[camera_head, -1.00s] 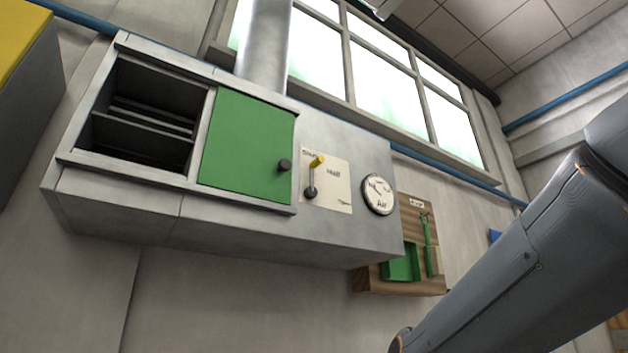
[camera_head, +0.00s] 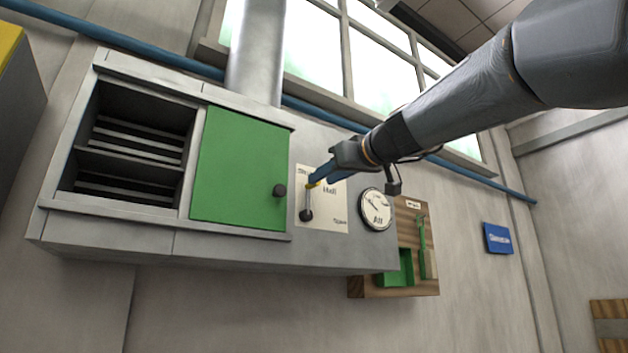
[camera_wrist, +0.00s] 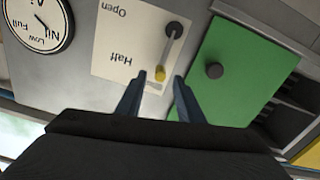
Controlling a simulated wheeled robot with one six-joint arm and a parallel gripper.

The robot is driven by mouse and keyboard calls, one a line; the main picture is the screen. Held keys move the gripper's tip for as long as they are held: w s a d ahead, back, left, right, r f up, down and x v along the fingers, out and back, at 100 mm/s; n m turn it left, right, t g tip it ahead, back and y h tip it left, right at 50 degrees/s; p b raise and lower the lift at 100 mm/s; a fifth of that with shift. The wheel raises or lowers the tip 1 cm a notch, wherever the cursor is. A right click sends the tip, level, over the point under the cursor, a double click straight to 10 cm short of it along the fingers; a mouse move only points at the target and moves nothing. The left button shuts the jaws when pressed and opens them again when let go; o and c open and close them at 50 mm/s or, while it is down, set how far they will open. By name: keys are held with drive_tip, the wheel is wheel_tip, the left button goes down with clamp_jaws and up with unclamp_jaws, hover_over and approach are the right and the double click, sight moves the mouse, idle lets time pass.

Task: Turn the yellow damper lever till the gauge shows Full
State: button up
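In the wrist view, which is upside down, the yellow end (camera_wrist: 160,73) lies between the tips of my open gripper (camera_wrist: 157,80), with gaps showing on both sides. The round gauge (camera_head: 376,208) is right of the plate; it also shows in the wrist view (camera_wrist: 38,22).
A green door (camera_head: 240,168) with a dark knob (camera_head: 280,190) is left of the plate, beside open slotted shelves (camera_head: 135,150). A wooden board (camera_head: 390,287) with a green box (camera_head: 398,268) hangs at lower right. A blue pipe runs along the wall behind.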

drive_tip(key=p+x, duration=0.2)
drive_tip(key=x, duration=0.3)
drive_tip(key=shift+w+a, duration=0.2)
drive_tip(key=shift+w, duration=0.05)
drive_tip(key=shift+c, duration=0.4)
clamp_jaws()
drive_tip(key=shift+f, duration=0.1)
